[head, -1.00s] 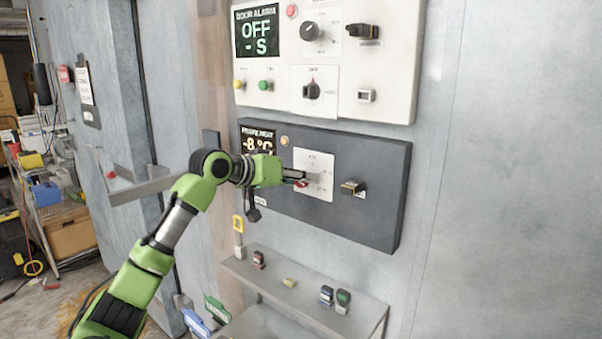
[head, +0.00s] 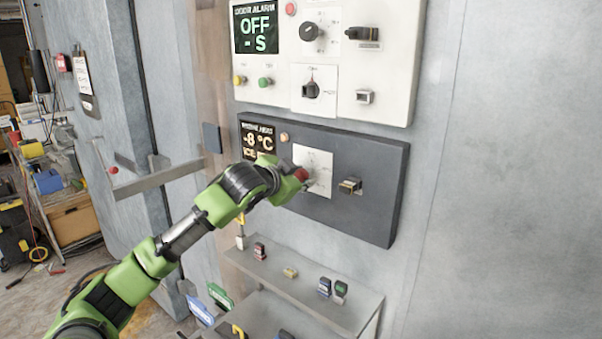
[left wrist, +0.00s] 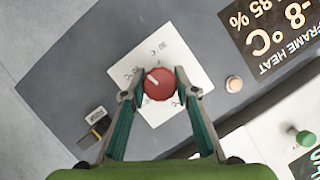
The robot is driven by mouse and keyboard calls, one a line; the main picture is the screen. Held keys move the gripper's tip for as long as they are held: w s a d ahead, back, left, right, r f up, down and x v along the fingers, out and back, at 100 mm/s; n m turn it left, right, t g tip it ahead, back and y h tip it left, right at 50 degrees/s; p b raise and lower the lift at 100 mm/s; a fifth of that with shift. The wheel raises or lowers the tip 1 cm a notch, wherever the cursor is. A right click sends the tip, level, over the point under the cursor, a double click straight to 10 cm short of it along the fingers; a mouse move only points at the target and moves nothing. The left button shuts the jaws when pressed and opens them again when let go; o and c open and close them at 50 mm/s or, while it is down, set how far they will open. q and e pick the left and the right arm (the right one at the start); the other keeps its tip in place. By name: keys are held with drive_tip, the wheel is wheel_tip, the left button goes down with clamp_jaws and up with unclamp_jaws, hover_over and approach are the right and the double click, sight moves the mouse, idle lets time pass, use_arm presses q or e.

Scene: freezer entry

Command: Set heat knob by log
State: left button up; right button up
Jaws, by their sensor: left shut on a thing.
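The red heat knob (left wrist: 159,84) sits on a white dial plate (left wrist: 193,60) on the dark frame heat panel (head: 370,212). A pale pointer mark shows on the knob in the left wrist view. My left gripper (left wrist: 159,88) is shut on the knob, one finger on each side. In the head view my left gripper (head: 303,183) covers part of the knob (head: 300,178). The frame heat display (head: 257,140) reads -8 °C; in the left wrist view it also reads 85 % (left wrist: 242,13). The log is not identifiable in view. My right gripper is not in view.
Above is a white door alarm panel (head: 395,95) with knobs and buttons, its display reading OFF. A black switch (head: 350,186) sits right of the dial. Below, a grey shelf (head: 275,280) holds several small devices. A clipboard (head: 84,80) hangs at left.

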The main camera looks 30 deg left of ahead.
use_arm(q)
drive_tip(key=m+y, duration=0.1)
drive_tip(key=m+t, duration=0.1)
drive_tip(key=m, duration=0.1)
drive_tip(key=shift+d+f+y, duration=0.1)
drive_tip(key=shift+f+y, duration=0.15)
drive_tip(key=shift+y, duration=0.15)
drive_tip(key=shift+m+t+y+b, duration=0.5)
drive_tip(key=shift+m+y, duration=0.1)
drive_tip(key=shift+m, duration=1)
drive_tip(key=shift+r, duration=0.1)
drive_tip(key=o, duration=1.1)
drive_tip(key=v, duration=1.2)
